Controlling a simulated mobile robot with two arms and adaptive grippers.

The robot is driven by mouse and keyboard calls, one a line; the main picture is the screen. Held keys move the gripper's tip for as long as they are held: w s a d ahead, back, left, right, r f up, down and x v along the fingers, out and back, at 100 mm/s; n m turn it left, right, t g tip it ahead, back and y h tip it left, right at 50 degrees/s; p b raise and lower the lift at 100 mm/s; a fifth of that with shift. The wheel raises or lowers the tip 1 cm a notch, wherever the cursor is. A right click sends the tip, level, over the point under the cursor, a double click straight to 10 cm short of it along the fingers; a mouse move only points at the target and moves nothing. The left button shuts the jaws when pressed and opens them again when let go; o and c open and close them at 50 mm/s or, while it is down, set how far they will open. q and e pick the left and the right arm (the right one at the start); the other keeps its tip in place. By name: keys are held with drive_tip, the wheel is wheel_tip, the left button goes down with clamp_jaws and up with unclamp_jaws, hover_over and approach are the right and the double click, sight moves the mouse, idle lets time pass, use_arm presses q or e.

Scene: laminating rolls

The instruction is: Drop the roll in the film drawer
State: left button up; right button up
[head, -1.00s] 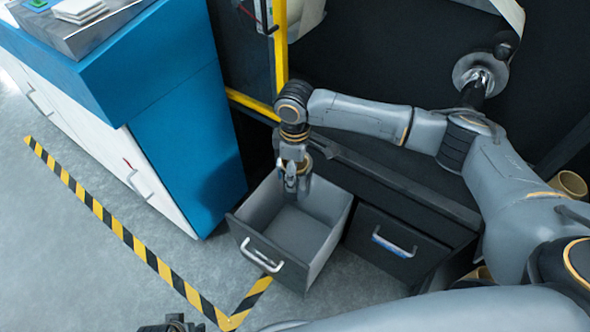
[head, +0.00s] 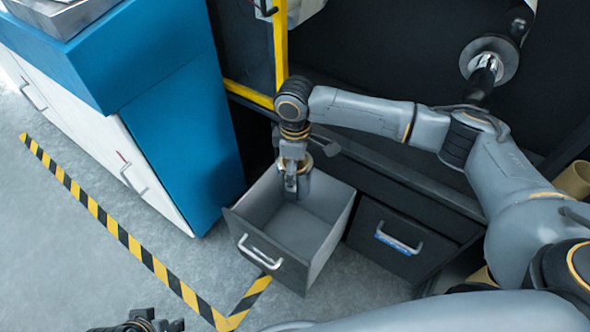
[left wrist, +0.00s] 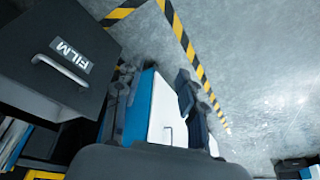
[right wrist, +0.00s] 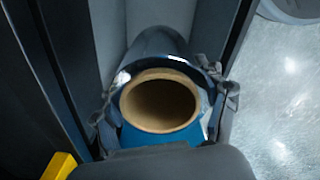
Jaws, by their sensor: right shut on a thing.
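The film drawer (head: 322,248) is pulled open in the head view. Its front, marked FILM (left wrist: 72,55), shows in the left wrist view. My right gripper (head: 297,188) points down over the back part of the open drawer. In the right wrist view, my right gripper (right wrist: 165,95) is shut around a dark blue roll (right wrist: 160,45) with a brown cardboard core (right wrist: 160,100). The roll is mostly hidden in the head view, and I cannot tell whether it touches the drawer floor. My left gripper (left wrist: 158,95) is open and empty, away from the drawer; only its top shows at the head view's bottom edge.
A shut drawer (head: 395,242) with a blue label is right of the open one. A blue and white cabinet (head: 170,110) stands to the left. Yellow-black tape (head: 125,237) marks the floor. A yellow frame post (head: 281,45) rises behind the drawer.

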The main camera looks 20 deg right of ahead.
use_arm(q)
drive_tip(key=shift+s+r+b, duration=0.3)
drive_tip(key=shift+r, duration=0.05)
use_arm(e)
drive_tip(key=shift+f, duration=0.4)
drive_tip(key=o, duration=1.6)
drive_tip(key=shift+c, duration=0.2)
wheel_tip(320, 180, up, 12)
drive_tip(key=shift+f, duration=0.1)
use_arm(q)
drive_tip(key=shift+f, duration=0.1)
